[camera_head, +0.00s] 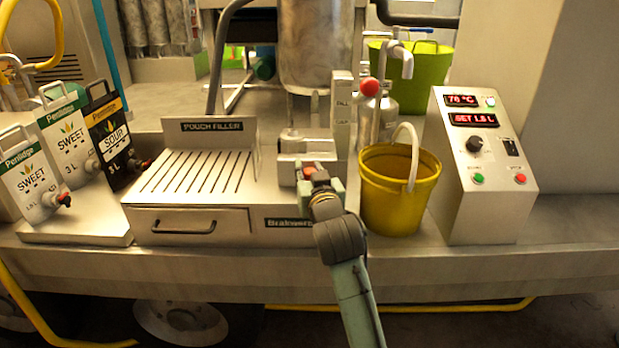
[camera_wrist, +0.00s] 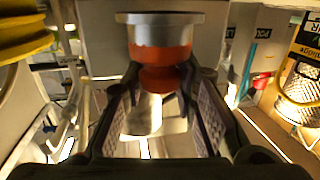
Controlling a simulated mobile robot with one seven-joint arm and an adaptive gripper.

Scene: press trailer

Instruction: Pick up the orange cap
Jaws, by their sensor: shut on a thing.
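The orange cap (camera_wrist: 163,80) sits between my two fingertips in the wrist view, below a grey metal cylinder (camera_wrist: 165,33) with an orange lower part. My gripper (camera_wrist: 162,88) is shut on the cap, with one finger on each side. In the head view, the orange cap (camera_head: 309,169) shows as a small patch at the end of my gripper (camera_head: 318,178), in front of the filler's metal block. My gripper hides much of it there. I cannot tell whether the cap still touches the metal cylinder.
A yellow bucket (camera_head: 398,205) stands close to the right of my gripper. The slotted pouch filler tray (camera_head: 195,172) is to the left. A red ball knob (camera_head: 370,87) is above. The control box (camera_head: 482,165) stands further right, and several pouches (camera_head: 68,137) are at far left.

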